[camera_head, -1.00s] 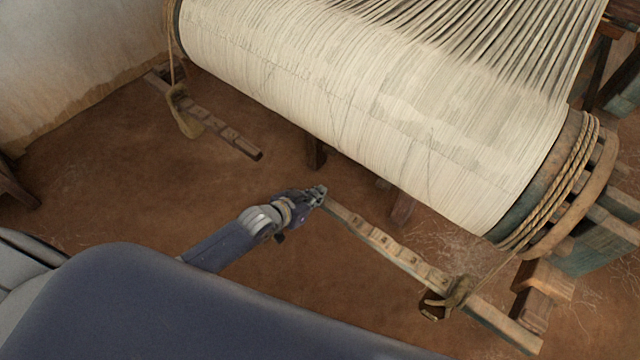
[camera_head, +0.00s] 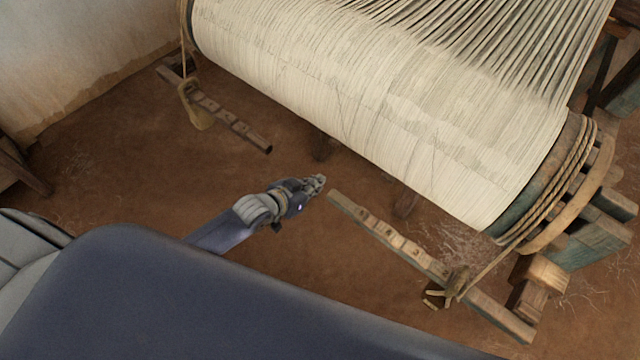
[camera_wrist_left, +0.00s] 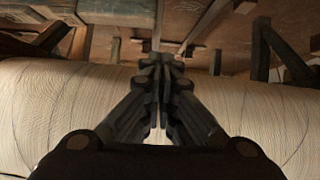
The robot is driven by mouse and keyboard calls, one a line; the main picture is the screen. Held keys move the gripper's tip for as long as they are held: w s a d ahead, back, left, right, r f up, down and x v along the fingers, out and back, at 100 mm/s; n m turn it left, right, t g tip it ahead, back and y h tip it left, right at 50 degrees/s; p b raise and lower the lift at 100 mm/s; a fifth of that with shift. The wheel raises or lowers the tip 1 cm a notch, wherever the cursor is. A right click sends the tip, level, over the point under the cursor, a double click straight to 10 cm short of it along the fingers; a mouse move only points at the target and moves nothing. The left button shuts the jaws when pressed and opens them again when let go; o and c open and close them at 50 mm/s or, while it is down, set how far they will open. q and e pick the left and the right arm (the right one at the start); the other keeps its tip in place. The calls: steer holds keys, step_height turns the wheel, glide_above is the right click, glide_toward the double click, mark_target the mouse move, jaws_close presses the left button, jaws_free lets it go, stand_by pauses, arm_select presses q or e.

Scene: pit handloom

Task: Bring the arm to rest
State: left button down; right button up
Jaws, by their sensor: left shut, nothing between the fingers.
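My left gripper (camera_head: 316,183) is shut and empty. The right gripper is in neither view.
The large warp beam (camera_head: 380,110) wound with pale thread lies beyond the gripper. A second notched lever (camera_head: 225,118) with a cloth loop (camera_head: 196,108) is at upper left. The earthen floor (camera_head: 130,190) is bare around my arm.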

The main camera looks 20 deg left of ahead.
arm_select(q)
steer(key=v, duration=0.7)
steer(key=shift+a+r, duration=0.25)
steer(key=shift+a, duration=0.1)
